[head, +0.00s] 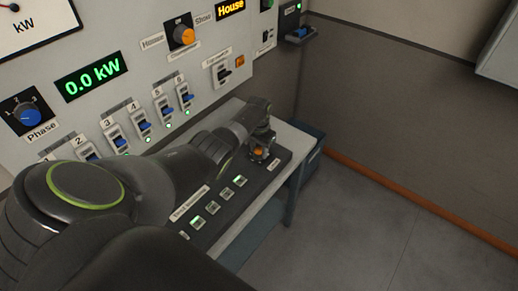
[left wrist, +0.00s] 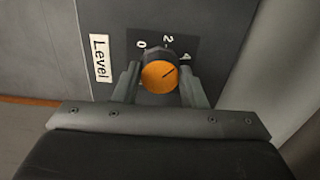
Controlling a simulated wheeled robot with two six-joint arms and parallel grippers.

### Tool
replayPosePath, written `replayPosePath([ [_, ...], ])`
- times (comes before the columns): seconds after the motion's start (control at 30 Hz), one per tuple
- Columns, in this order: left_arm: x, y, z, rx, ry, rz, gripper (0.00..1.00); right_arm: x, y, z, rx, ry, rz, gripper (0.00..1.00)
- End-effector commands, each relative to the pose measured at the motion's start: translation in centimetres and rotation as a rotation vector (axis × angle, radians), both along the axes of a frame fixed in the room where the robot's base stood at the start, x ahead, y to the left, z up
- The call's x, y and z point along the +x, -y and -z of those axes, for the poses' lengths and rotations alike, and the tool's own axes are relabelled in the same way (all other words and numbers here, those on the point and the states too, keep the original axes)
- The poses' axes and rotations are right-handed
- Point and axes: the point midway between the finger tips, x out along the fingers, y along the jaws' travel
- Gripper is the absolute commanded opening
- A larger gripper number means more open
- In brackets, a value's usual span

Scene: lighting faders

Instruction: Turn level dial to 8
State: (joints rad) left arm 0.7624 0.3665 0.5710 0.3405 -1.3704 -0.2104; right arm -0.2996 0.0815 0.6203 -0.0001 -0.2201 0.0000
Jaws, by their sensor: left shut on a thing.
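The level dial is an orange-faced round knob (left wrist: 158,76) on a dark scale plate in the left wrist view, beside a white "Level" label (left wrist: 100,58). The numbers 0, 2 and 4 show around it; the lower part of the scale is hidden. The dark line on the knob points up and right, roughly towards the 4. My left gripper (left wrist: 158,88) is shut on the knob, one finger on each side. In the head view, the gripper (head: 261,142) is at the far end of the desk console, with the orange dial (head: 259,153) between its fingers. My right gripper is not in view.
The dark console (head: 228,200) has several lit buttons and stands on a pale desk. Behind it, a wall panel carries blue-handled switches, a blue Phase knob (head: 30,116), another orange knob (head: 185,36) and a 0.0 kW display (head: 90,80). Open floor (head: 380,220) lies to the right.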

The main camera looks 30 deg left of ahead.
Motion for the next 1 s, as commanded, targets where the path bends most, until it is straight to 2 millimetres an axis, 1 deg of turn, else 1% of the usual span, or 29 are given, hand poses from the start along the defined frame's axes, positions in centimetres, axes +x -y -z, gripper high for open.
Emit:
replayPosePath([
  [1.0, 0.09, -0.02, -0.03, 0.001, 0.003, 0.964, 0.15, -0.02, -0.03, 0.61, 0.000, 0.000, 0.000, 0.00],
])
